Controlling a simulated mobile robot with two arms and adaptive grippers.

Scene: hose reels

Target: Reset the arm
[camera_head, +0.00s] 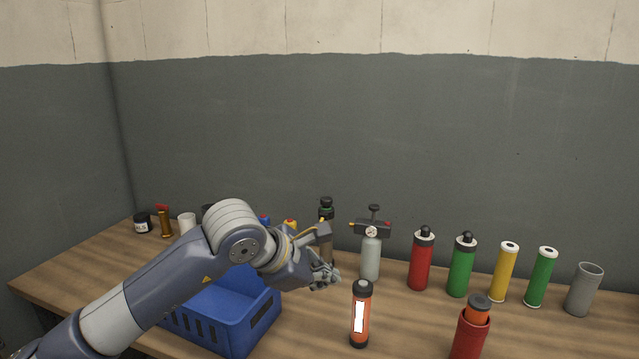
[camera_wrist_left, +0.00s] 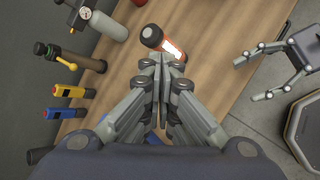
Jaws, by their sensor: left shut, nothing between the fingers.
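My left arm comes in from the left in the head view, over the blue crate. Its gripper (camera_head: 328,281) is above the table, just left of an orange cylinder with a black cap (camera_head: 359,322). In the left wrist view the fingers of my left gripper (camera_wrist_left: 163,62) are together with nothing between them, and the orange cylinder (camera_wrist_left: 170,46) lies just beyond the tips. My right gripper (camera_wrist_left: 247,80) shows at the right of the wrist view, fingers spread and empty, beside the table edge. It is not in the head view.
The blue crate (camera_head: 262,322) is partly hidden by my left arm. A grey gauge bottle (camera_head: 370,258), red (camera_head: 420,262), green (camera_head: 461,268) and yellow (camera_head: 503,273) cylinders, and a grey cup (camera_head: 583,290) stand along the back. A red holder (camera_head: 468,338) stands in front.

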